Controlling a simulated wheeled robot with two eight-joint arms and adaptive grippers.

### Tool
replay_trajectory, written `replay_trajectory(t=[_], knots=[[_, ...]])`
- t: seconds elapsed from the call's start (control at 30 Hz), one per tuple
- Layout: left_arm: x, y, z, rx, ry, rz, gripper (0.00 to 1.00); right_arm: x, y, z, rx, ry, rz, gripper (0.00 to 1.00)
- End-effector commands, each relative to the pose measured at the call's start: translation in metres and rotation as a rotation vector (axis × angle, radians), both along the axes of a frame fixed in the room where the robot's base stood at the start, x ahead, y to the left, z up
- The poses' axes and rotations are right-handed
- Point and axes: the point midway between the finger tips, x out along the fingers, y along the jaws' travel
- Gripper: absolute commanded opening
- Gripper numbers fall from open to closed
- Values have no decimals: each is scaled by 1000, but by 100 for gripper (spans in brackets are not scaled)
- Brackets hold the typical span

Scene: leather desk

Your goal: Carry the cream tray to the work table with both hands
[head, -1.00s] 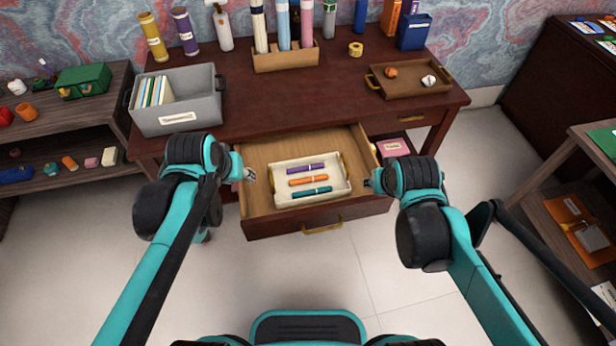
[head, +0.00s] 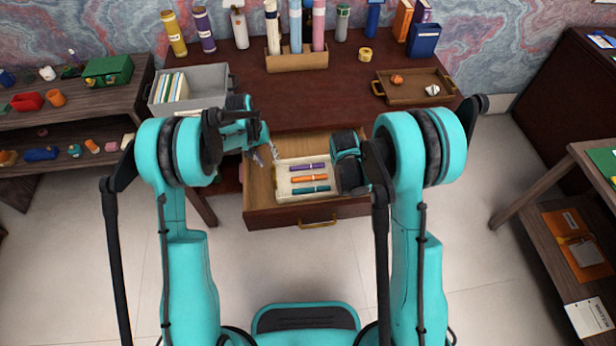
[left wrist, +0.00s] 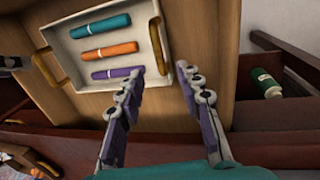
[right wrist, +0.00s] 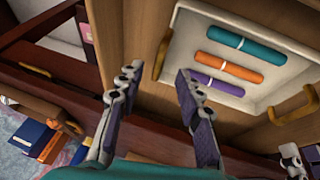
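The cream tray (head: 283,188) lies in the open desk drawer (head: 262,211). It holds a purple pen (head: 307,167), an orange pen (head: 309,178) and a teal pen (head: 311,189). Brass handles sit at its two ends. My left gripper (head: 267,153) is by the tray's far left corner. In the left wrist view it (left wrist: 163,80) is open and empty, close to one handle (left wrist: 158,47). My right gripper is hidden behind its own wrist in the head view. In the right wrist view it (right wrist: 158,78) is open and empty, just short of the other handle (right wrist: 163,53).
A grey bin (head: 208,84) stands at the desk's left, and a brown tray (head: 412,90) at its right. Bottles and rolls line the back. A side table with a green mat (head: 603,160) is at the right. The drawer walls stand close around the cream tray.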

Motion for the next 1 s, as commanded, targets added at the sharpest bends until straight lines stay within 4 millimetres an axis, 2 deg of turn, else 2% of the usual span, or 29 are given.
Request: replay_trajectory(t=[0.37, 0.8, 1.0], knots=[[0, -1, -5, 0, 1, 0, 36, 2, -1, -4, 0, 1, 0, 36], [2, -12, -63, 0, 0, -1, 36, 26, -9, -58, 0, 1, -1, 36], [2, -15, -76, 0, 0, 0, 36, 31, -11, -70, 0, 0, 0, 36]])
